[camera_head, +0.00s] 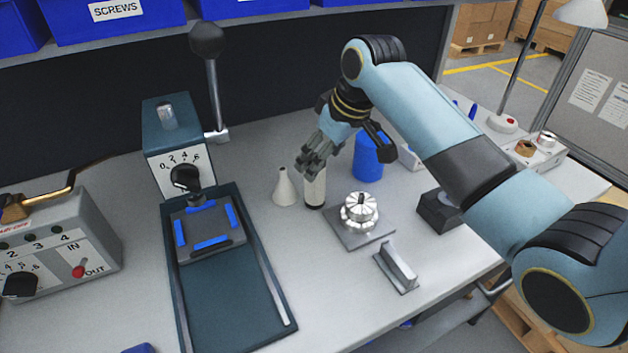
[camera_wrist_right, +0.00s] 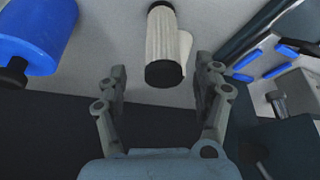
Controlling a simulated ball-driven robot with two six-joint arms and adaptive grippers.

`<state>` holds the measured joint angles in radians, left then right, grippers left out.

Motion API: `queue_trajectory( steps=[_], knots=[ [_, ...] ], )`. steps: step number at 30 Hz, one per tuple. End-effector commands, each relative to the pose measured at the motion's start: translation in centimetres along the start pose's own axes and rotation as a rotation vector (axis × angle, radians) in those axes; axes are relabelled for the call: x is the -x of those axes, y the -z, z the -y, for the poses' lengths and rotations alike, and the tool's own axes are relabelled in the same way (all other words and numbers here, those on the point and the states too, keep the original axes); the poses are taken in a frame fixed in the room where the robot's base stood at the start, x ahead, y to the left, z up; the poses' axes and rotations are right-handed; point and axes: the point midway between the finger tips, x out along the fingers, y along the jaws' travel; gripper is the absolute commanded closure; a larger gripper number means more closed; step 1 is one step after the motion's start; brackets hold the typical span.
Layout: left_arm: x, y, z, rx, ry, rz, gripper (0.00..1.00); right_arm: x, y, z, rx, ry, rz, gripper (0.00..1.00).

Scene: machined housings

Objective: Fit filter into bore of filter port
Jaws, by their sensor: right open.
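The filter (camera_head: 315,190), a pale pleated cylinder with dark ends, stands upright on the bench just right of a white cone. In the right wrist view the filter (camera_wrist_right: 162,45) shows ahead of and between the fingers, its dark end cap towards me. My right gripper (camera_head: 318,158) is at the filter's upper end in the head view. Its fingers are apart, and in the right wrist view neither visibly touches the filter. I cannot tell surely which part is the filter port; a dark block (camera_head: 432,213) is partly hidden behind my right arm. My left gripper is not seen.
The white cone (camera_head: 285,187) stands close left of the filter, and a blue bottle (camera_head: 368,160) is to its right. A silver round part (camera_head: 360,210) sits on a grey plate in front. A metal bracket (camera_head: 396,267) and a lever press (camera_head: 180,140) stand nearby.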

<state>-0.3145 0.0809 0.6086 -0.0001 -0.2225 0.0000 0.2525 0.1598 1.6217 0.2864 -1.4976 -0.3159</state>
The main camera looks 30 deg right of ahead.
Motion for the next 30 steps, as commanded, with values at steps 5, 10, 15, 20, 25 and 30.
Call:
queue_trajectory(
  steps=[5, 10, 15, 20, 25, 30],
  knots=[
    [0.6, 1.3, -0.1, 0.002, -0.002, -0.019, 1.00, -2.7, 0.0, 0.5, -0.002, 0.004, 0.003, 0.32],
    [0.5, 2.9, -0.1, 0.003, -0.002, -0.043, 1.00, -4.6, -0.1, 0.4, 0.000, 0.001, 0.002, 0.32],
    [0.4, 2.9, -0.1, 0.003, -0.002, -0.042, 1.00, -4.7, -0.1, 0.4, 0.000, 0.000, 0.000, 0.32],
    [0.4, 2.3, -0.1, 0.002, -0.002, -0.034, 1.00, -4.7, -0.1, 0.4, 0.000, 0.000, 0.001, 0.45],
    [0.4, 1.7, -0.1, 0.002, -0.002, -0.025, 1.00, -4.7, -0.1, 0.4, 0.000, 0.000, 0.001, 0.67],
    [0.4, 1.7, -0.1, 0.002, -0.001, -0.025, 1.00, -4.7, -0.1, 0.4, 0.000, 0.000, 0.001, 0.89]
  ],
)
